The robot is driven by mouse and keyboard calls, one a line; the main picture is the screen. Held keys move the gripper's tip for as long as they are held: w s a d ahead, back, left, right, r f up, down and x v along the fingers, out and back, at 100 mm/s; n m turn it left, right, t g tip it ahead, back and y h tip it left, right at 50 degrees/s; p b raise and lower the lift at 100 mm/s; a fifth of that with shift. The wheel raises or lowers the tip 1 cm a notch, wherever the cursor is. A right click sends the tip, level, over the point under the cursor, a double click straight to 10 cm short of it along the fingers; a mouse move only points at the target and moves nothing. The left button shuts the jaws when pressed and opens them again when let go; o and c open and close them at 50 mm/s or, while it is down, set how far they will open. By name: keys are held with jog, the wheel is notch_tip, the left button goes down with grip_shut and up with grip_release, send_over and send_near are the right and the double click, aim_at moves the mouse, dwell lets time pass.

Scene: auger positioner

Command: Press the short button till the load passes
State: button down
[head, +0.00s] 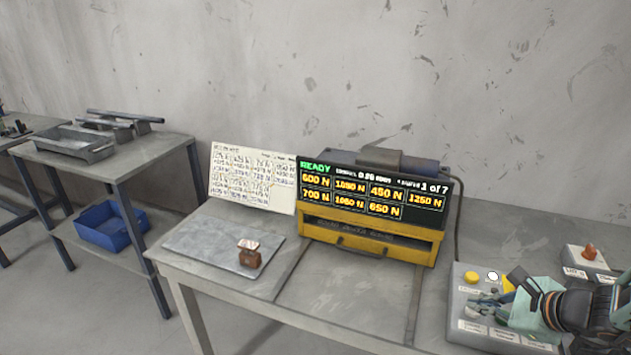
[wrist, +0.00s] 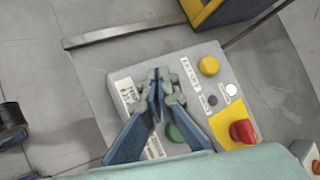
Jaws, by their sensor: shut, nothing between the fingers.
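The light grey control box (wrist: 118,78) lies on the bench under my gripper (wrist: 157,80) in the wrist view. My gripper is shut and empty, its tips over the box's labelled left part; whether they touch anything is unclear. A green button (wrist: 176,132) is partly hidden by the right finger. A yellow button (wrist: 208,65) and a white round cap (wrist: 231,90) are uncovered to the right. The labels are too small to tell which button is the short one. In the head view, the display (head: 376,192) reads READY, 1 of 7, with several loads in newtons.
A red knob (wrist: 242,131) stands on a yellow plate beside the buttons. The yellow-framed machine (head: 365,240) stands behind the box. The bench middle is clear.

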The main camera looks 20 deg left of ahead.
aim_at(475, 315)
jog(key=shift+f, duration=0.15)
dwell(0.3)
jog(key=shift+f+b, duration=0.35)
jog(key=shift+b, duration=0.35)
jog(key=shift+r, duration=0.45)
jog(key=shift+r+p, duration=0.1)
jog(key=shift+p, duration=0.2)
notch_tip(475, 315, up, 6)
jog(key=p, duration=0.4)
dwell(0.9)
